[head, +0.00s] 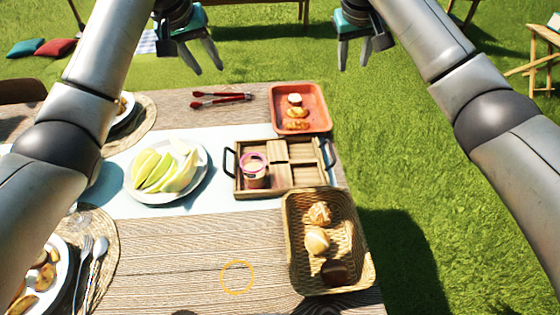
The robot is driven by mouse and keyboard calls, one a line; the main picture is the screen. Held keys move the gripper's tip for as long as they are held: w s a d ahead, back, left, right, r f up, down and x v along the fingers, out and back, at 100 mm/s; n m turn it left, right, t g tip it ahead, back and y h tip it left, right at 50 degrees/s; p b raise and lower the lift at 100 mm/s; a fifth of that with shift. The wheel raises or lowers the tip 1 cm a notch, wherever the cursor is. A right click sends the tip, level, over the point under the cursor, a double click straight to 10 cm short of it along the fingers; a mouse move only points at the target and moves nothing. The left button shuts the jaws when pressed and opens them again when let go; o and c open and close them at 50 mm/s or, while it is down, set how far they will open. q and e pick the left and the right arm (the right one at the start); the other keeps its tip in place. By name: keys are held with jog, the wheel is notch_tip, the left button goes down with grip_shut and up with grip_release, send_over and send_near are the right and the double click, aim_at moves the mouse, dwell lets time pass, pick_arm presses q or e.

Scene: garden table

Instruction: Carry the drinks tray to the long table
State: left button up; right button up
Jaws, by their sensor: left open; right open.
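A wooden tray (305,176) with dividers and black handles at its left and right ends sits on the table (190,255), near the table's right edge. A pink-rimmed jar or candle (254,172) stands in its left part; no other drinks can be made out in it. My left gripper (208,69) is open and empty, up and left of the tray in the picture. My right gripper (353,68) is open and empty, up and right of it, seen against the grass. Both are apart from the tray.
An orange tray (320,121) with pastries is just beyond the wooden tray, and a wicker bread basket (296,258) is just in front. A plate of melon slices (189,190) is to the left. Red tongs (221,100) lie behind. A thin orange ring (238,291) shows on bare wood.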

jog(key=p+v, duration=0.1)
jog(key=v, duration=1.2)
jog(key=shift+w+d+r, duration=0.1)
jog(key=shift+w, duration=0.05)
